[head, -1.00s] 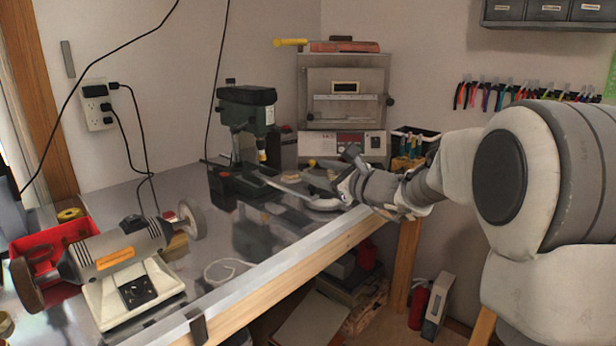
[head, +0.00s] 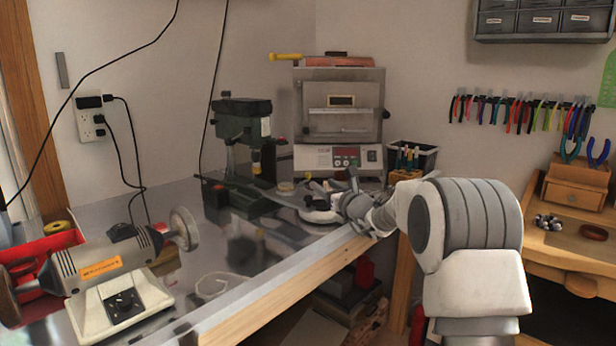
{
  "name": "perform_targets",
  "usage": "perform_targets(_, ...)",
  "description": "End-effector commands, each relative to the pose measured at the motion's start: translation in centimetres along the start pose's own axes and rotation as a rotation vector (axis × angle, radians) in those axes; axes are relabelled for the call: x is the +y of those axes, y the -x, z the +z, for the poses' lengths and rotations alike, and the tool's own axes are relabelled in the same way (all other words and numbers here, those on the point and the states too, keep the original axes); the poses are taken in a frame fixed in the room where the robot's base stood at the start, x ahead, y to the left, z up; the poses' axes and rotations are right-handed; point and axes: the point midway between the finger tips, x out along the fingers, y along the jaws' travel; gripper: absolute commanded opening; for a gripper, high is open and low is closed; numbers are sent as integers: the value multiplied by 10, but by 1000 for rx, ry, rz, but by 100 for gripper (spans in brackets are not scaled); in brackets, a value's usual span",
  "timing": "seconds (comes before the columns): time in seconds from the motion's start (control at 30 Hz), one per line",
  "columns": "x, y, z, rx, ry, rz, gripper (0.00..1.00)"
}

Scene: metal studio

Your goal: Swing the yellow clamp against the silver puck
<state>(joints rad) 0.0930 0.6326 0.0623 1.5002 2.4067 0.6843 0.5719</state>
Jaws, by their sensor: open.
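My gripper (head: 328,195) is small and far off in the head view, low over the back right of the metal workbench (head: 232,262). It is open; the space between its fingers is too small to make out. A pale, round, silvery thing (head: 318,215) lies on the bench beside the gripper, partly covered by it. It may be the silver puck, but I cannot tell for sure. I cannot clearly pick out the yellow clamp; the gripper and wrist may hide it. Whether the gripper touches anything is not clear.
A dark green drill press (head: 241,135) stands left of the gripper, close by. A small furnace (head: 340,110) and a black tool bin (head: 428,158) stand behind it. A grinder (head: 110,268) and a red bin (head: 45,248) are at front left.

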Motion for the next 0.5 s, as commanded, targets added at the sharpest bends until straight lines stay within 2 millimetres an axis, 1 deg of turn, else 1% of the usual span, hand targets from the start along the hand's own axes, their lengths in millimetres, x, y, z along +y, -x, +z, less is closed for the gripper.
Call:
perform_targets(0.03,1,-8,0,-1,1,2,54)
perform_targets(0.1,1,-18,-1,0,2,2,54)
perform_targets(0.5,0,-69,0,0,2,2,54)
